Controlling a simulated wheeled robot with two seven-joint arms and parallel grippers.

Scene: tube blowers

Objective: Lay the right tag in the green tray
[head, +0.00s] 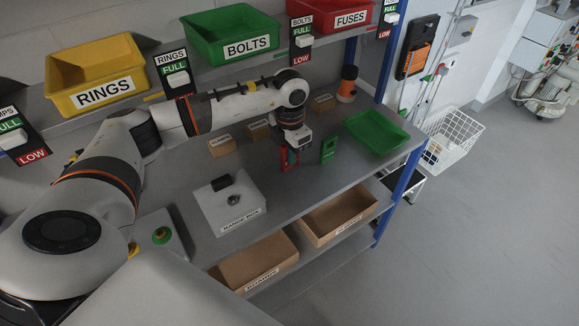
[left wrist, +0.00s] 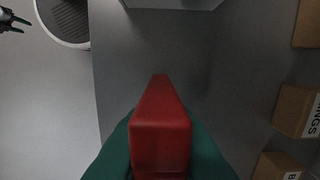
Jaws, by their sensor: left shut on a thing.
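A red tag (left wrist: 160,135) stands between the dark green fingers of my left gripper (head: 290,159), which is shut on it. In the head view the red tag (head: 283,161) is partly hidden by the fingers and is upright, low over the bench or touching it; I cannot tell which. A green tag (head: 328,150) stands upright on the bench just right of the gripper. The green tray (head: 377,133) lies further right, near the bench's right end, and looks empty.
A white box (head: 228,205) with a black item on top stands front left of the gripper. Small cardboard boxes (head: 222,146) and an orange-black cylinder (head: 347,85) stand behind. Open brown bins (head: 338,215) sit along the front. Bare bench lies between green tag and tray.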

